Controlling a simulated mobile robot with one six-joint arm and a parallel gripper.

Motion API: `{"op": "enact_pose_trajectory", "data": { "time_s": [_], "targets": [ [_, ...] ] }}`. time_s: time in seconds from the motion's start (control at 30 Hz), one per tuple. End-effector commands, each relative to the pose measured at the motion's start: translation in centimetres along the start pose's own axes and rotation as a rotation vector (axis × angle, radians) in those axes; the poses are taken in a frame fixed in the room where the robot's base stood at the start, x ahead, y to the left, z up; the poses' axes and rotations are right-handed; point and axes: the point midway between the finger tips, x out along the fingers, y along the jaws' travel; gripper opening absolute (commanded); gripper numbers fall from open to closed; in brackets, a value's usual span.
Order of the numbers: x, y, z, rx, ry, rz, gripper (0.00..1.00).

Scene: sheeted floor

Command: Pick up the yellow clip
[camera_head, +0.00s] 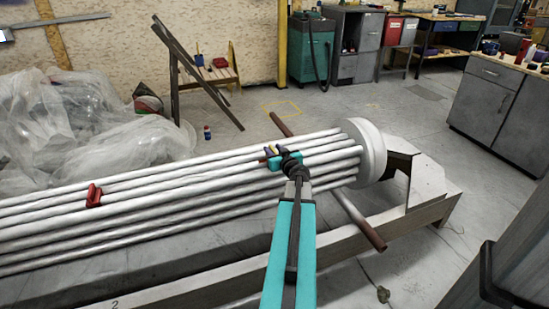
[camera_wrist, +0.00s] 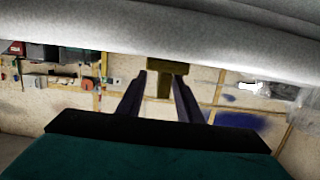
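The yellow clip (camera_wrist: 167,68) shows dark olive in the wrist view, against the lower edge of a pale pipe (camera_wrist: 165,38). A narrow stem of it hangs down. My gripper (camera_wrist: 160,82) has its two purple fingers apart, one on each side of the stem, with gaps visible. I cannot tell how far the clip lies beyond the tips. In the head view my gripper (camera_head: 270,152) is over the upper pipes near their right end. The clip is too small and too hidden there to make out clearly.
A red clip (camera_head: 93,195) sits on the pipes (camera_head: 180,190) further left. A round white end piece (camera_head: 366,150) caps the bundle at right, near a rusty bar (camera_head: 362,222). Plastic sheeting (camera_head: 60,125) lies at left.

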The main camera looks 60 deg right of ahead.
Motion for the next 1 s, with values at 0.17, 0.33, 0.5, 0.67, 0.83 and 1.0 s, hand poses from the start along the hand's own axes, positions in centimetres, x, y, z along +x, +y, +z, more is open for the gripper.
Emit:
{"op": "enact_pose_trajectory", "data": {
  "time_s": [0.17, 0.33, 0.5, 0.67, 0.83, 1.0],
  "targets": [
    [2.1, -0.1, 0.1, 0.000, 0.000, -0.002, 0.33],
    [3.2, -0.1, 0.1, 0.000, 0.000, -0.001, 0.33],
    [3.6, -0.2, 0.1, 0.000, 0.000, -0.001, 0.33],
    [3.6, -0.2, 0.1, 0.000, 0.000, -0.001, 0.33],
    [3.6, -0.3, 0.1, -0.001, 0.000, -0.002, 0.33],
    [3.6, -0.3, 0.0, -0.001, 0.000, -0.002, 0.33]
  ]
}}
